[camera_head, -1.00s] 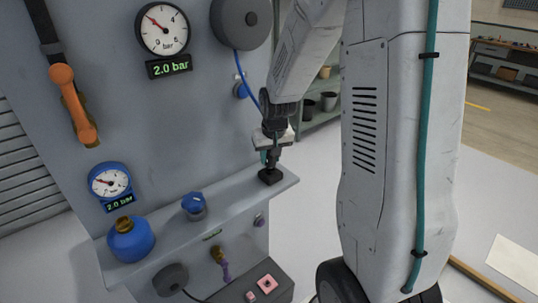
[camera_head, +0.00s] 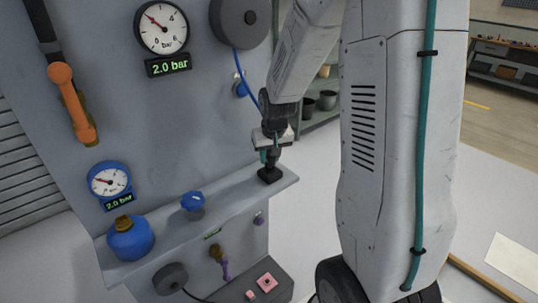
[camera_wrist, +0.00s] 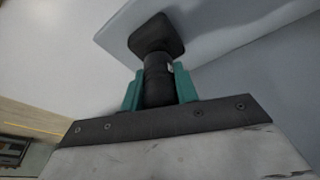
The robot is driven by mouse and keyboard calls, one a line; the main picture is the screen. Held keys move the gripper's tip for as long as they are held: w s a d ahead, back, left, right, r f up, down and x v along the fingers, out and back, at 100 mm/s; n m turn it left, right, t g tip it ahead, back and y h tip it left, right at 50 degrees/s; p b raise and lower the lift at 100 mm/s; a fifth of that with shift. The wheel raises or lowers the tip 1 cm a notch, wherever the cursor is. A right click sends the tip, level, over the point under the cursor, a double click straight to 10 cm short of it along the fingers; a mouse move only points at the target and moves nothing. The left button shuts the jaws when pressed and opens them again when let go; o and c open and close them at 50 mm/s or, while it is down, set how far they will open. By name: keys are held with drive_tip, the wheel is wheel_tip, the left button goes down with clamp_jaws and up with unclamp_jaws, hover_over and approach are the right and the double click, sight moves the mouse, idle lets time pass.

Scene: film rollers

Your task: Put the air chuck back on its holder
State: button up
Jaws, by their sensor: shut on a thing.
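My gripper (camera_head: 270,158) is at the right end of the grey shelf (camera_head: 240,195). In the wrist view its two teal fingers (camera_wrist: 160,88) are shut around a black cylindrical body (camera_wrist: 158,78), which I take to be the air chuck. This body stands against a black square block, also seen in the wrist view (camera_wrist: 156,36); in the head view the block (camera_head: 269,174) rests on the shelf. I cannot tell whether the block is the holder or part of the chuck. A blue hose (camera_head: 241,65) hangs from a dark reel (camera_head: 241,22) and passes behind my gripper.
The grey panel carries a large gauge (camera_head: 161,29), an orange-handled lever (camera_head: 70,100) and a blue fitting (camera_head: 240,89).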

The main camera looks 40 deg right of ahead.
drive_tip(key=shift+f, duration=0.45)
drive_tip(key=o, duration=1.1)
drive_tip(key=shift+o, duration=0.2)
drive_tip(key=d+v, duration=0.1)
drive_tip(key=v, duration=0.7)
drive_tip(key=s+a+r+n, duration=0.1)
drive_tip(key=s+a+r, duration=0.2)
drive_tip(key=s+a, duration=0.2)
drive_tip(key=s+a+r+n+g, duration=0.1)
drive_tip(key=s+a+r, duration=0.2)
drive_tip(key=s+a, duration=0.3)
drive_tip(key=s+a+r+n+y, duration=0.1)
drive_tip(key=s+a+r, duration=0.3)
drive_tip(key=s, duration=1)
drive_tip(key=shift+a+n+g, duration=0.3)
drive_tip(key=shift+a+n, duration=0.2)
drive_tip(key=shift+a, duration=0.6)
drive_tip(key=shift+s+r, duration=0.15)
